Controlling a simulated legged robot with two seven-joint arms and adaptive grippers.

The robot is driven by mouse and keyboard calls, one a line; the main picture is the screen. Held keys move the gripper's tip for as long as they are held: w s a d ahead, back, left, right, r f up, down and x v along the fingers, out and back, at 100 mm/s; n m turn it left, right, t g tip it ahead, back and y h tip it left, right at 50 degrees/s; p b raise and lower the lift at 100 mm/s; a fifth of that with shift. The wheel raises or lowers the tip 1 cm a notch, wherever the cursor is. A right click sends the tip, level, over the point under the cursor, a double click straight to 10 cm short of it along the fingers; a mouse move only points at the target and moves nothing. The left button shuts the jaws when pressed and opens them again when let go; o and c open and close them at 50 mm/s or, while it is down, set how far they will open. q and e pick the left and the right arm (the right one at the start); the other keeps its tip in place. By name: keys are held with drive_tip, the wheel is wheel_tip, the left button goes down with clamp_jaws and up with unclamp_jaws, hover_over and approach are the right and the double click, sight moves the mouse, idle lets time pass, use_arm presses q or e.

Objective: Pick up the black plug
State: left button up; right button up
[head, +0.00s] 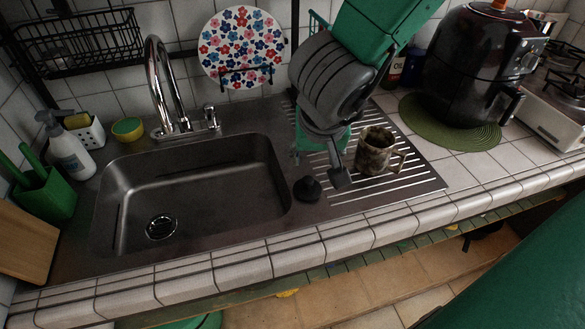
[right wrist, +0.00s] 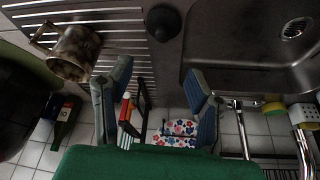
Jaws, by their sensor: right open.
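The black plug (head: 308,188) sits on the metal strip between the sink basin and the ribbed drainboard. It also shows at the top of the right wrist view (right wrist: 164,22). My right gripper (head: 319,165) is just above and behind the plug, pointing down. In the right wrist view its two fingers (right wrist: 157,75) stand wide apart with nothing between them, and the plug lies beyond their tips. I see no contact with the plug. My left gripper is not in view.
A worn mug (head: 375,151) stands on the drainboard, close right of my right gripper. The empty sink basin (head: 195,190) is to the left, with a tall faucet (head: 165,85) behind. A black air fryer (head: 474,65) stands on a green mat (head: 425,118). A flowered plate (head: 240,45) leans at the back.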

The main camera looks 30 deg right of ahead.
sight(307, 180)
drive_tip(key=b+x, duration=0.2)
drive_tip(key=x, duration=0.5)
drive_tip(key=shift+w+f+b, duration=0.2)
drive_tip(key=shift+w+b, duration=0.05)
drive_tip(key=shift+b, duration=0.05)
drive_tip(key=shift+w+a+f, duration=0.15)
drive_tip(key=shift+w+f, duration=0.1)
drive_tip(key=shift+f, duration=0.15)
drive_tip(key=x, duration=0.2)
drive_tip(key=b+x, duration=0.1)
drive_tip(key=x, duration=0.1)
drive_tip(key=shift+s+d+f, duration=0.1)
drive_tip(key=shift+d+f, duration=0.15)
drive_tip(key=shift+f, duration=0.15)
drive_tip(key=shift+w+d+f, duration=0.25)
drive_tip(key=shift+f, duration=0.05)
drive_tip(key=shift+s+a+r, duration=0.1)
drive_tip(key=shift+a+r, duration=0.05)
drive_tip(key=shift+a, duration=0.1)
drive_tip(key=shift+c, duration=0.5)
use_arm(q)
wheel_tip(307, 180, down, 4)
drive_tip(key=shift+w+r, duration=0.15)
use_arm(e)
drive_tip(key=shift+a, duration=0.25)
clamp_jaws()
